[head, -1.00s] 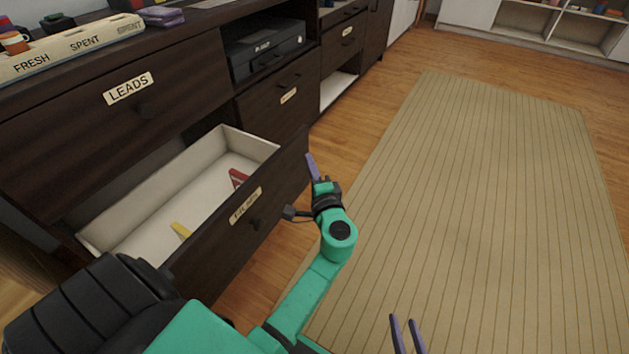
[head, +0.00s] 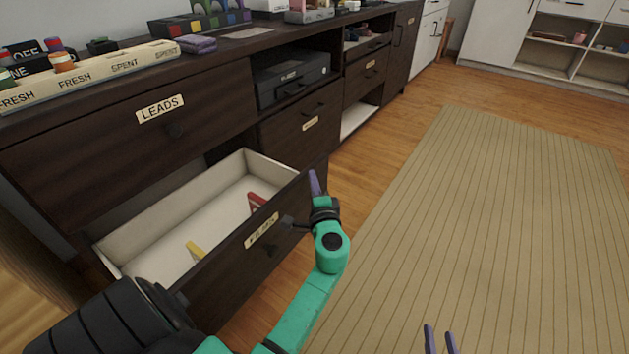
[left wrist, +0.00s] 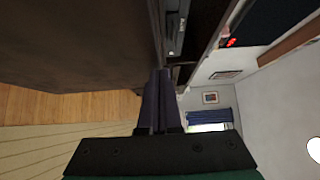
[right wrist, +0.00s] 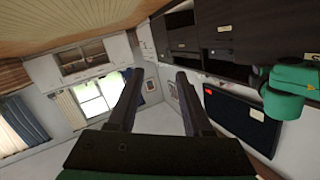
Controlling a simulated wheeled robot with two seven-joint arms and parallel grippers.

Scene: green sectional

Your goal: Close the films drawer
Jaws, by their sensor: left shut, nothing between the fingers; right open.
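The films drawer (head: 262,262) is pulled out of the dark cabinet, below the drawer labelled LEADS (head: 125,130). It has a dark front with a label and knob, and a pale inside holding a red item (head: 256,202) and a yellow item (head: 195,250). My left gripper (head: 315,183) is shut and empty, at the far end of the drawer front on its outer side; I cannot tell whether it touches. In the left wrist view the shut fingers (left wrist: 160,100) lie beside a dark surface. My right gripper (head: 440,338) is open and empty over the mat.
The striped mat (head: 490,210) covers clear floor to the right. A labelled tray (head: 95,75) and other items sit on the cabinet top. A black device (head: 290,78) sits in an open bay. White cabinets stand at the back.

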